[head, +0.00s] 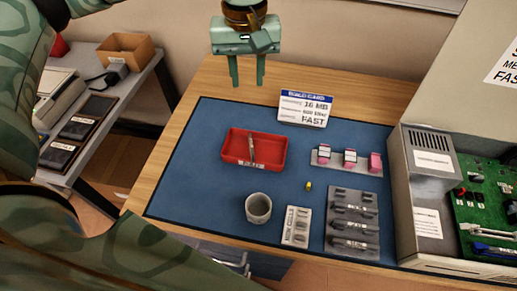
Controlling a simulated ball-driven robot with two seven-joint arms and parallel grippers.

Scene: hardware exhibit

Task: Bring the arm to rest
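My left gripper (247,84) is at the top of the head view, with its two fingers pointing down and a clear gap between them. It is open and holds nothing. It appears raised by the far edge of the wooden table (205,85), beyond the blue mat (195,165). Patterned green parts of my own body fill the left side and the lower left corner. My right gripper is not in view.
On the mat are a red tray (240,155) holding a slim tool, a grey cup (258,208), a build card (305,108), pink-and-white modules (350,157) and a grey holder (352,220). An open computer case (428,220) stands right. A side bench (135,90) is left.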

